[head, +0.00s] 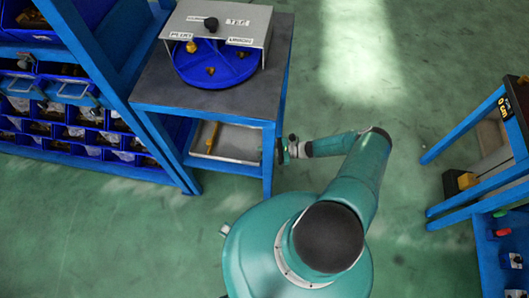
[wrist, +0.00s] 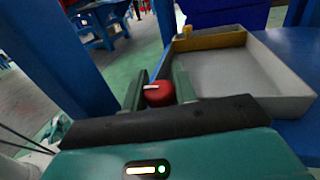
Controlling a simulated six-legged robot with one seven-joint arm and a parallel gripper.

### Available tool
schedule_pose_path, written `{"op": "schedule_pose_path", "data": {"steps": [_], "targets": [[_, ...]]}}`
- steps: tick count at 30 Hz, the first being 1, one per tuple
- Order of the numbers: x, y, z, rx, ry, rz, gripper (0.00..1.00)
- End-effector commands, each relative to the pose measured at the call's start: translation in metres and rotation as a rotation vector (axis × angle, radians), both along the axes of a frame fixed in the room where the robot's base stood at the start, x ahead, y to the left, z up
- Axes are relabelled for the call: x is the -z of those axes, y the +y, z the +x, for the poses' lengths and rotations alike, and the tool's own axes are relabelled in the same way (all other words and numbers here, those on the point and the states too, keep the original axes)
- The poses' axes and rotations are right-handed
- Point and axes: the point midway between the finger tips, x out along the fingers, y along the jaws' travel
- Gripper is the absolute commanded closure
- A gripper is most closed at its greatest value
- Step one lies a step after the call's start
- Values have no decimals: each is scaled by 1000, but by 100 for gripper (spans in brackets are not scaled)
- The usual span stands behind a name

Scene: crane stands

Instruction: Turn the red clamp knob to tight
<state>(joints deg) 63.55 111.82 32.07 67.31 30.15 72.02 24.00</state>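The red clamp knob (wrist: 158,94) shows in the wrist view with a pale pointer line on its top left. My gripper (wrist: 159,88) has one finger on each side of it, with no clear gap seen between knob and fingers. In the head view my gripper (head: 285,148) is at the right front leg of the blue table, beside its lower shelf. The knob is not made out in the head view. Any tight or loose marks are not readable.
A blue table (head: 273,170) has a tray (head: 232,143) on its lower shelf; the tray also shows in the wrist view (wrist: 290,88). A grey panel and a blue round plate (head: 222,72) are on top. A bin rack stands left.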

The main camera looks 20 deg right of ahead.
Motion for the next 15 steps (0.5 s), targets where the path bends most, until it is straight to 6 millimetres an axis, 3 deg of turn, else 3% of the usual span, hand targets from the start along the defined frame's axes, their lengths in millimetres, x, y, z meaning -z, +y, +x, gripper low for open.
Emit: {"op": "schedule_pose_path", "data": {"steps": [7, 15], "targets": [[0, 0, -1, 32, -1, 3, 95], [0, -1, 2, 233, -1, 4, 95]]}}
